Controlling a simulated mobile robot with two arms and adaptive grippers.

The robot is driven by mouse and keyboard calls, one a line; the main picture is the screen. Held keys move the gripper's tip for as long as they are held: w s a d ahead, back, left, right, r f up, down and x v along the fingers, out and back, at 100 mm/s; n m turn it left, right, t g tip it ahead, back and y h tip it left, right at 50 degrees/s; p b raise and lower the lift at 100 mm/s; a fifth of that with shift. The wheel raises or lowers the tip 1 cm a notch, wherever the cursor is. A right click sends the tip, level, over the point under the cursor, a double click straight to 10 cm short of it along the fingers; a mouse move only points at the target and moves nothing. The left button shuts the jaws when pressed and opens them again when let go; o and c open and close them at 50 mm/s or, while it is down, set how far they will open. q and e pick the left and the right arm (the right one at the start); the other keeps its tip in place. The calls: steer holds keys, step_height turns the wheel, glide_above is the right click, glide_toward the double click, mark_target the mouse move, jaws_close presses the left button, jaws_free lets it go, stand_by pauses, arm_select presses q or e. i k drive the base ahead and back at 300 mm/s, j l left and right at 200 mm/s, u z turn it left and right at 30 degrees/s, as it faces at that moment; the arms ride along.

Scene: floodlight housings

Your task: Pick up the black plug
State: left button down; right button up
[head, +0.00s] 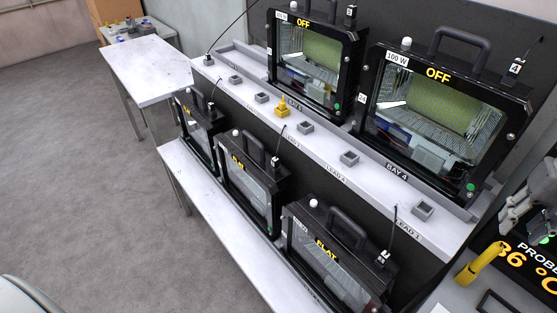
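Several small black plugs stand on thin black leads at the floodlight housings. One black plug (516,66), tagged 4, is at the top of the big right housing (438,125). Another black plug (350,14) is on the housing behind to its left (312,65). More show at the lower housings: one black plug (384,257) at the front and one black plug (275,161) at the middle. I cannot tell which one is meant. My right gripper (530,222) is at the right edge, partly cut off, away from these plugs; its fingers are unclear. My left gripper is out of view.
A pale shelf (320,150) carries several small grey square sockets and a yellow plug (282,107). A white side table (150,68) stands at the back left. The left floor is clear.

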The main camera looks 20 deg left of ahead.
mark_target(274, 162)
steer(key=i+j, duration=0.1)
steer(key=j, duration=0.35)
steer(key=i+j, duration=0.1)
steer(key=j, duration=0.4)
steer(key=i+j, duration=0.1)
steer(key=j, duration=0.35)
steer(key=i+j, duration=0.1)
steer(key=j, duration=0.4)
steer(key=i+j, duration=0.1)
steer(key=j, duration=0.35)
steer(key=i+j, duration=0.1)
steer(key=j, duration=0.4)
